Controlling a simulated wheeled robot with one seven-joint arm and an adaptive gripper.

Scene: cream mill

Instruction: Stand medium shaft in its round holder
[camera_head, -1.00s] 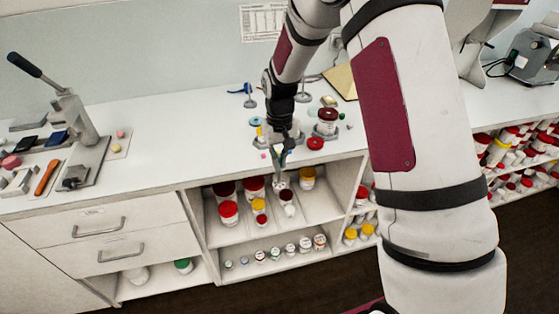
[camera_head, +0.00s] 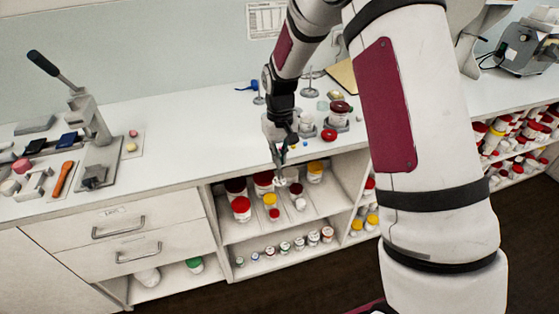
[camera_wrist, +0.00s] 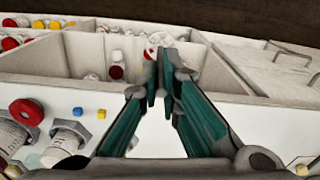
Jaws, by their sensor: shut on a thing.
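My gripper (camera_head: 280,166) hangs just in front of the counter's front edge, pointing down over the open shelves. In the wrist view my gripper (camera_wrist: 163,82) has its two teal-sided fingers close together. A pale, wheel-like end, which looks like part of the medium shaft (camera_wrist: 160,40), shows just beyond the fingertips; the rest of it is hidden by the fingers. In the head view this pale end (camera_head: 281,181) is small and unclear. Small upright metal pieces with round bases stand at the back of the counter, one of them (camera_head: 311,88) right of my arm. I cannot tell which is the round holder.
A lever press (camera_head: 92,125) stands left. The counter between is clear.

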